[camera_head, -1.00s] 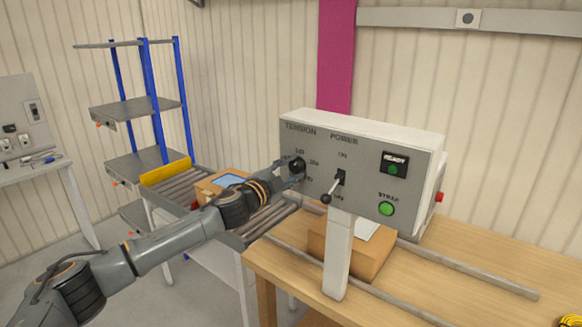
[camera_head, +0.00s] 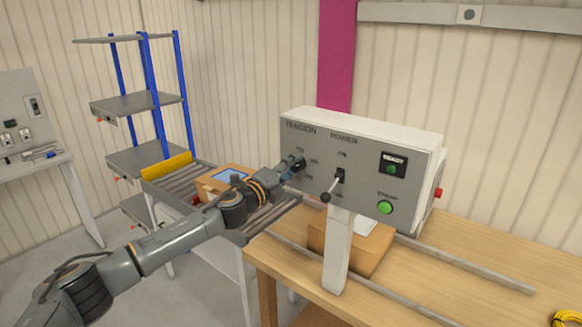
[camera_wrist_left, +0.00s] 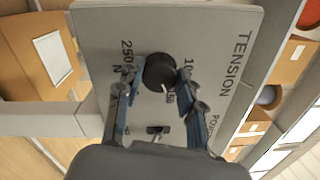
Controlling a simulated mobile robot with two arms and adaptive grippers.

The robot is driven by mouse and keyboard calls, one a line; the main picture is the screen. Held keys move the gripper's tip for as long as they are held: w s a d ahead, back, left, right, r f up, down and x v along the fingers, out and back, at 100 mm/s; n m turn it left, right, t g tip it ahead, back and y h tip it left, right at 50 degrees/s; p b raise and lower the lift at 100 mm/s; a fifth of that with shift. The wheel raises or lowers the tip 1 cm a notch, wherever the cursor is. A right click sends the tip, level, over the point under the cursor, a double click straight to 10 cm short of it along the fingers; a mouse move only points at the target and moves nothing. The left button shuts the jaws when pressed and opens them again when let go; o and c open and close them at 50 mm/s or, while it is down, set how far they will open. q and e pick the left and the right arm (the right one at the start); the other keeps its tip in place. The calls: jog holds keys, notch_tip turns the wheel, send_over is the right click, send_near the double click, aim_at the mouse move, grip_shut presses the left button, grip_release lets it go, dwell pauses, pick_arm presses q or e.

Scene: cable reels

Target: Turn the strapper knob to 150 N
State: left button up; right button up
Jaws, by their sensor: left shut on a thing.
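The strapper's grey panel (camera_head: 365,150) stands above the wooden table and carries the TENSION and POWER labels. The black tension knob (camera_wrist_left: 160,72) sits between the two blue fingers of my left gripper (camera_wrist_left: 160,80), which is shut on it. Its white pointer mark faces the bottom of the wrist picture, towards a partly hidden label that seems to read 150. The 250 N label is on the left and another label, partly covered, on the right. In the head view my left gripper (camera_head: 293,166) reaches the panel's left side and mostly hides the knob. My right gripper is not in view.
The power lever (camera_head: 332,189) juts out right of the knob, close to my gripper. A green button (camera_head: 385,207) and a READY display (camera_head: 394,164) are further right. A roller conveyor (camera_head: 190,184) with a cardboard box (camera_head: 221,183) lies beneath my arm.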

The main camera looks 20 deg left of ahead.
pick_arm(q)
jog(key=shift+f+m, duration=0.15)
jog(key=shift+m, duration=0.15)
jog(key=o, duration=1.2)
jog(key=shift+s, duration=0.1)
jog(key=v, duration=1.1)
jog(key=shift+s+a, duration=0.15)
jog(key=shift+s, duration=0.25)
